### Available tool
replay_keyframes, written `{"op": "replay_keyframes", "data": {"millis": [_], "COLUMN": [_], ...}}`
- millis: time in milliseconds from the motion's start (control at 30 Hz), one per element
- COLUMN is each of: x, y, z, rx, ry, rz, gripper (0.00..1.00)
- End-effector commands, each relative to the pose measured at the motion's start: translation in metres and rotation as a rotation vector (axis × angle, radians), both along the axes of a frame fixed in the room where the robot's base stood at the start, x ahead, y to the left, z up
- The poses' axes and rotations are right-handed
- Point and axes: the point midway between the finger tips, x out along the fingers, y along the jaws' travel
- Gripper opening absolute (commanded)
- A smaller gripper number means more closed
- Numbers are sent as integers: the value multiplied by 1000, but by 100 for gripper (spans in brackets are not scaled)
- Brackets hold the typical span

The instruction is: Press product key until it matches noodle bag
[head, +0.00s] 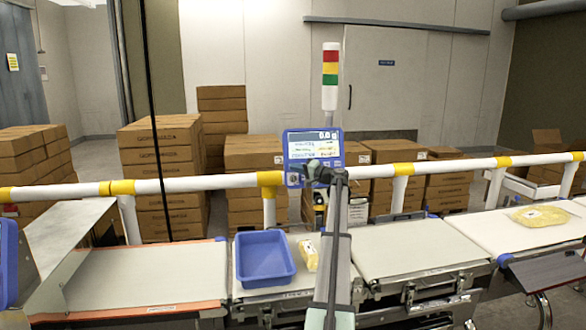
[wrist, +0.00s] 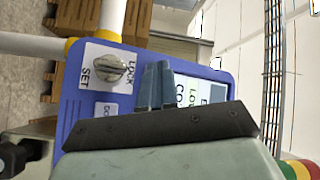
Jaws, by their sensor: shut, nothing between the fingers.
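The blue control unit (head: 289,178) stands on the rail in the head view. Its lit screen (head: 313,146) reads about 0.0 g, with smaller lines too blurred to read. My gripper (head: 325,172) is shut and empty at the unit's lower edge. In the wrist view the fingertips (wrist: 157,68) are in front of the unit's face (wrist: 75,108), between a SET/LOCK key switch (wrist: 112,69) and the screen (wrist: 211,97). The product key is not identifiable, and contact cannot be told. A yellow bag (head: 540,216) lies on the right belt; a yellow pack (head: 309,255) is beside a blue tray. Which is noodles is unclear.
The blue tray (head: 264,277) sits on the middle belt section. A white and yellow rail (head: 200,184) runs behind the belts. A red, yellow and green light tower (head: 330,75) rises above the unit. Stacked cartons (head: 160,185) stand behind. The left belt (head: 150,274) is bare.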

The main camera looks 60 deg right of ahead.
Motion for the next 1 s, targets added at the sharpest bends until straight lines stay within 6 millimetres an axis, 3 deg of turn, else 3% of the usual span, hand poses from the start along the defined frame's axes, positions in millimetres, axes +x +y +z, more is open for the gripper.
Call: {"op": "replay_keyframes", "data": {"millis": [1000], "x": [-11], "y": [11], "z": [4], "rx": [0], "ry": [1], "rz": [0], "gripper": [0]}}
